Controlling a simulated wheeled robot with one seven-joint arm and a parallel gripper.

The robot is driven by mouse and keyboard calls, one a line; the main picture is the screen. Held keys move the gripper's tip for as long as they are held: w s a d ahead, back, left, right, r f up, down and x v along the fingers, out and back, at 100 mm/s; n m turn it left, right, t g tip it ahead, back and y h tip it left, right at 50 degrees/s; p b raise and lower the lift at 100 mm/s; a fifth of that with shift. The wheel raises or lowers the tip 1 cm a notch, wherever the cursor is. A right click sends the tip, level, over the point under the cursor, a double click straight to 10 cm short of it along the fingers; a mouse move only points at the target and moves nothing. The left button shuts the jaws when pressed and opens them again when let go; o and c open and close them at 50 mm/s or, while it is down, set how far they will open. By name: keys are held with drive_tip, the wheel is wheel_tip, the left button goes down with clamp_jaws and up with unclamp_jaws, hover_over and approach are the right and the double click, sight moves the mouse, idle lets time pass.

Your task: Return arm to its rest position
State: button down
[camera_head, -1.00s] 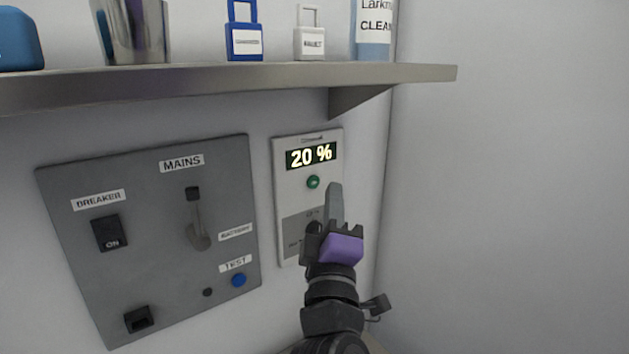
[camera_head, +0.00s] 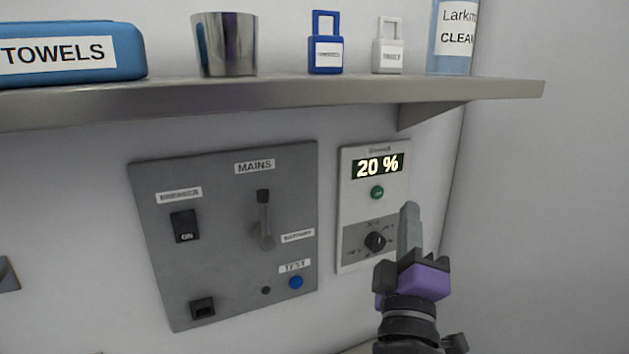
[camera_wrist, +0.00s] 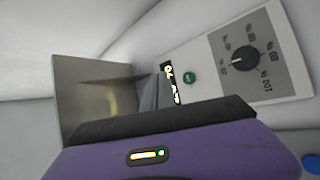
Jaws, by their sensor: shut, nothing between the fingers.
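My gripper (camera_head: 409,228) is shut and empty. It points upward in front of the right edge of the dimmer panel, and its purple body shows at the bottom of the wrist view. The white and grey dimmer panel (camera_head: 348,215) reads "20 %" on its display (camera_head: 377,166). Below the display are a green lit button (camera_head: 377,192) and a black knob (camera_head: 375,241). In the wrist view the panel lies at the right, with its knob (camera_wrist: 239,59) apart from the fingers.
A metal shelf (camera_head: 300,98) runs above, carrying a towels pack (camera_head: 70,75), a metal cup (camera_head: 226,45), a blue padlock (camera_head: 325,62), a white padlock (camera_head: 388,59) and a cleaner bottle (camera_head: 452,62). A grey mains panel (camera_head: 215,260) is at left. The right wall is bare.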

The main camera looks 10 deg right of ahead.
drive_tip(key=s+a+f+y, duration=0.3)
drive_tip(key=s+f+y, duration=0.3)
drive_tip(key=f, duration=0.1)
drive_tip(key=s+a+f+y, duration=0.3)
drive_tip(key=s+f+y, duration=0.2)
drive_tip(key=s+f, duration=0.15)
drive_tip(key=s+d+f+m+g+h, duration=0.1)
drive_tip(key=s+d+f+m+g, duration=0.1)
drive_tip(key=s+f, duration=0.3)
drive_tip(key=s+d+f+m+g+h, duration=0.1)
drive_tip(key=s+f+m, duration=0.3)
drive_tip(key=s, duration=0.9)
drive_tip(key=s+d+f+m+g+h, duration=0.1)
drive_tip(key=s+d+f+m+g, duration=0.2)
drive_tip(key=s+f, duration=0.3)
drive_tip(key=s+g, duration=0.1)
drive_tip(key=s, duration=0.3)
drive_tip(key=shift+d+f+m, duration=0.15)
drive_tip(key=shift+d+m, duration=0.1)
drive_tip(key=shift+m, duration=0.15)
